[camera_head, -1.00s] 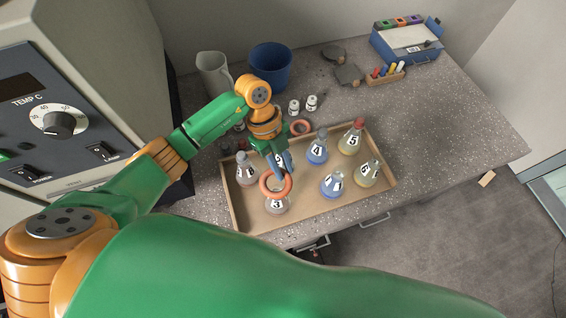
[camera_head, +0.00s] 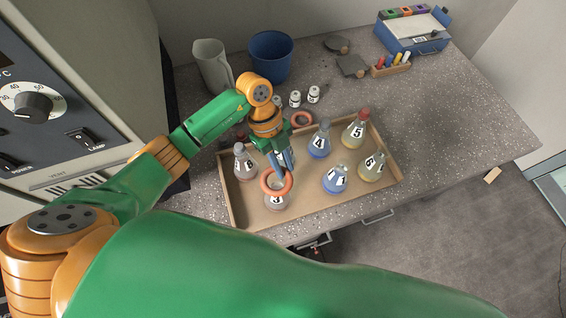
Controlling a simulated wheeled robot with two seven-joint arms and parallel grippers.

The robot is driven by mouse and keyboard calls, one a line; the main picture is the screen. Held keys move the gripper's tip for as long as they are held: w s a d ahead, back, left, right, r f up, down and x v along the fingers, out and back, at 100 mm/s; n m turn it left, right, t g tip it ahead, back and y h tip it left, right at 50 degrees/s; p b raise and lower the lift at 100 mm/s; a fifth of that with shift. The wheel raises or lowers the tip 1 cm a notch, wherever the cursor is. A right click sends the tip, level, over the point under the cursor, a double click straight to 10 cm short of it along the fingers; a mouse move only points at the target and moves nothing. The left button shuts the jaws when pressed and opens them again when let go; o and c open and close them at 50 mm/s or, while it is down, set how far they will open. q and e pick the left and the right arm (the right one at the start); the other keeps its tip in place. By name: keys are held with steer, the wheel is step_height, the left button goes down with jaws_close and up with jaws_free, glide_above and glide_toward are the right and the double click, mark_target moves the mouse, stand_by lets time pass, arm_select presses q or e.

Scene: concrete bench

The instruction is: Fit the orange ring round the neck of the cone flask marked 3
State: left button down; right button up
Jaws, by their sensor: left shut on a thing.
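The orange ring (camera_head: 289,184) is held by my left gripper (camera_head: 284,166), which is shut on its far side. The cone flask marked 3 (camera_head: 277,204) stands upright near the front of the wooden tray. From above, the ring lies over the top of this flask and hides part of it. I cannot tell whether the ring is round the neck or just above it. My right gripper is not in view.
The tray (camera_head: 231,203) also holds several other flasks, including one marked 4 (camera_head: 320,145) and one marked 5 (camera_head: 355,133). A second orange ring (camera_head: 302,119) lies behind the tray. A blue bucket (camera_head: 270,60) and a jug (camera_head: 209,66) stand farther back.

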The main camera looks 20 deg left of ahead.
arm_select(q)
steer(key=shift+s, duration=0.1)
steer(key=shift+f, duration=0.5)
stand_by(0.4)
steer(key=c, duration=0.6)
jaws_free()
steer(key=shift+c, duration=0.2)
steer(key=o, duration=0.5)
steer(key=shift+r, duration=0.1)
step_height(320, 180, up, 3)
steer(key=p, duration=0.2)
steer(key=shift+p, duration=0.4)
